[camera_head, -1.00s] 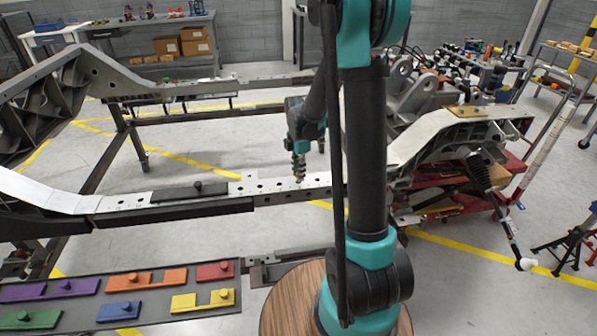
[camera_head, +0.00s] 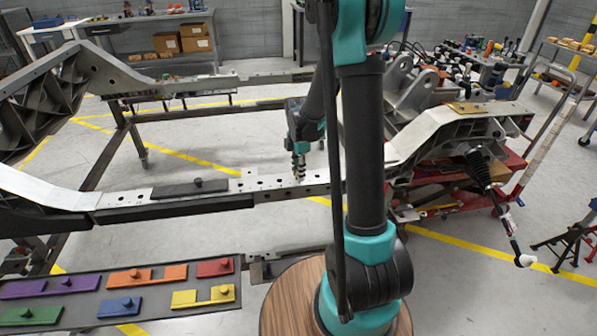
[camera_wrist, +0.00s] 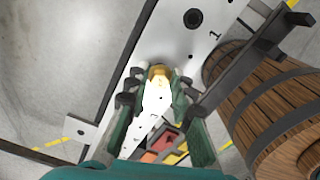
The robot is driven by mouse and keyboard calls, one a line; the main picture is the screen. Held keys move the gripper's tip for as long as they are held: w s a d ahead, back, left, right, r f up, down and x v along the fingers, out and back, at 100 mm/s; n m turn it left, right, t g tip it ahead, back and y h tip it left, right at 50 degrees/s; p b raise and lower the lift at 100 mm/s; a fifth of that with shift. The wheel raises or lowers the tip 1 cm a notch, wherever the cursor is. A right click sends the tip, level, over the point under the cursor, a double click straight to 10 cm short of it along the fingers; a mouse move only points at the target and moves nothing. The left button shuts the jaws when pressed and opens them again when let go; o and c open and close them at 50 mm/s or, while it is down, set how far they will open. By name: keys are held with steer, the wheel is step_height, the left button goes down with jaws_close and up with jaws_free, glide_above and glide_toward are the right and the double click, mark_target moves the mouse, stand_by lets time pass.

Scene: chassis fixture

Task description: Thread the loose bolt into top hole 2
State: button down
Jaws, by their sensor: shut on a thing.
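My gripper (camera_head: 299,168) points down at the pale perforated top of the chassis rail (camera_head: 262,186). In the wrist view my gripper (camera_wrist: 156,92) has its fingers closed around a brass-coloured bolt (camera_wrist: 160,72). The bolt is at or just above the white rail surface (camera_wrist: 178,38). I cannot tell whether its tip is inside a hole; the bolt and fingers hide that spot. A dark open hole (camera_wrist: 193,18) with a printed 1 beside it lies farther up the rail. Top hole 2 cannot be made out.
A dark plate with a knob (camera_head: 190,188) lies on the rail left of my gripper. A tray (camera_head: 75,283) of coloured pieces stands at the lower left. A round wooden barrel (camera_wrist: 262,100) stands beside the rail. Open floor lies behind the rail.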

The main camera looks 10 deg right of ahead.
steer(key=shift+f, duration=0.1)
steer(key=n, duration=0.5)
steer(key=shift+n, duration=0.3)
steer(key=n, duration=0.4)
steer(key=shift+n, duration=0.3)
steer(key=shift+s, duration=0.1)
steer(key=m, duration=0.4)
steer(key=shift+f, duration=0.1)
steer(key=m, duration=0.5)
steer(key=shift+f, duration=0.1)
steer(key=m, duration=0.3)
steer(key=shift+m, duration=1.5)
